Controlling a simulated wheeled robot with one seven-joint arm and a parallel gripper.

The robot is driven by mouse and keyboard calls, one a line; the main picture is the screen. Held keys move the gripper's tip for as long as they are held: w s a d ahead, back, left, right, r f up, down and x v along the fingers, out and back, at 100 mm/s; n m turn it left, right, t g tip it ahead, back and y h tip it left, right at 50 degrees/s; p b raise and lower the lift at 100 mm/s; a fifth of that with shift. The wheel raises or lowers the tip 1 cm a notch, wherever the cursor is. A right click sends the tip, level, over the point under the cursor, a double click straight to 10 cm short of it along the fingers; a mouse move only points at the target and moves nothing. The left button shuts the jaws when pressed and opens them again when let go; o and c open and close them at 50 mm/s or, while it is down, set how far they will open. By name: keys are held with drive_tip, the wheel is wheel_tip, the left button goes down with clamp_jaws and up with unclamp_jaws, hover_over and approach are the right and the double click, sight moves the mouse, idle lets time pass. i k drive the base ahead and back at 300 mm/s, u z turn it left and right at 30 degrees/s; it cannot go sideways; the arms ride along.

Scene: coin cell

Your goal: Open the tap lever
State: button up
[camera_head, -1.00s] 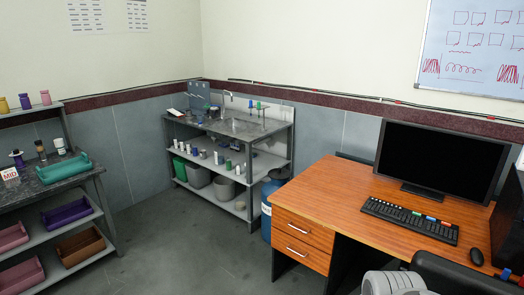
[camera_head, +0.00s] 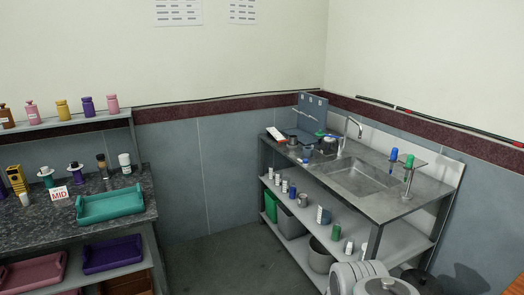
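The tap (camera_head: 358,127) is a thin curved metal spout at the back edge of the sink (camera_head: 362,176) in the grey metal bench (camera_head: 318,182) at the right. Its lever is too small to make out, so I cannot tell its position. My gripper is not in view; only part of my arm shows at the bottom right, in front of the bench's lower end.
A small rack with blue and green-topped items (camera_head: 407,163) stands right of the sink. A blue-grey panel (camera_head: 312,113) and small items crowd the bench's left end. A stone-topped bench with a teal tray (camera_head: 110,205) stands left. Open floor (camera_head: 215,266) lies between.

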sight(342, 139)
drive_tip(key=u, duration=0.2)
drive_tip(key=i, duration=2.6)
drive_tip(key=u, duration=0.2)
drive_tip(key=i, duration=1.75)
drive_tip(key=z, duration=0.05)
